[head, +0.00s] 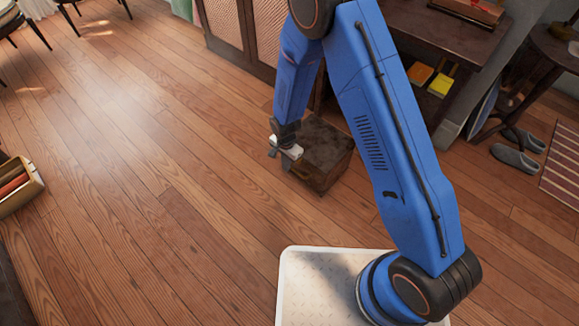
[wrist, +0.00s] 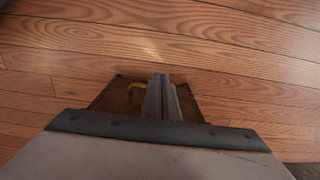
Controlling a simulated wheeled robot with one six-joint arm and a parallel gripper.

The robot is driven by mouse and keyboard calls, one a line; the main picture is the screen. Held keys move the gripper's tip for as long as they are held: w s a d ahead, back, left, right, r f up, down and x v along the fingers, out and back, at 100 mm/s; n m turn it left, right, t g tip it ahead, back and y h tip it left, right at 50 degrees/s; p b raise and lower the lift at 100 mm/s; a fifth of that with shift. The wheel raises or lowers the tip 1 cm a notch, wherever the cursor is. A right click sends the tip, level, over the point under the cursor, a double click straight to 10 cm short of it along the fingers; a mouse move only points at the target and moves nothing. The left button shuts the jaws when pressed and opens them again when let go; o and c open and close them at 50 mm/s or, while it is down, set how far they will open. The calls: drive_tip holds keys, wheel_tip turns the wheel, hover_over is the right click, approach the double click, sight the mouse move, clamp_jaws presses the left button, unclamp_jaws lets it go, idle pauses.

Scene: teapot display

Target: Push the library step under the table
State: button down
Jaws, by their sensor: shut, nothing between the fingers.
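The library step (head: 322,142) is a dark brown, worn wooden block on the floor, partly hidden behind my arm. My gripper (head: 287,163) is shut and empty at the step's left side, close against it; I cannot tell whether they touch. In the wrist view my shut fingers (wrist: 162,98) stand in front of a dark brown surface (wrist: 112,97) with a yellowish curved fitting, which looks like part of the step. The table (head: 440,32) is dark wood, at the upper right beyond the step; my arm hides part of it.
A cabinet with patterned doors (head: 250,30) stands at the back. Yellow books (head: 440,84) lie under the table. Grey slippers (head: 516,160) and a striped rug (head: 563,165) are at right. A box of books (head: 18,187) stands at left. The floor at left centre is clear.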

drive_tip(key=w+d+f, duration=0.2)
drive_tip(key=w+f, duration=0.1)
drive_tip(key=f, duration=0.6)
drive_tip(key=shift+d+f, duration=0.2)
drive_tip(key=shift+f, duration=0.2)
drive_tip(key=shift+w, duration=0.15)
drive_tip(key=w+d, duration=0.9)
drive_tip(key=w, duration=0.3)
drive_tip(key=w+d, duration=1)
drive_tip(key=w, duration=0.2)
drive_tip(key=shift+w, duration=0.15)
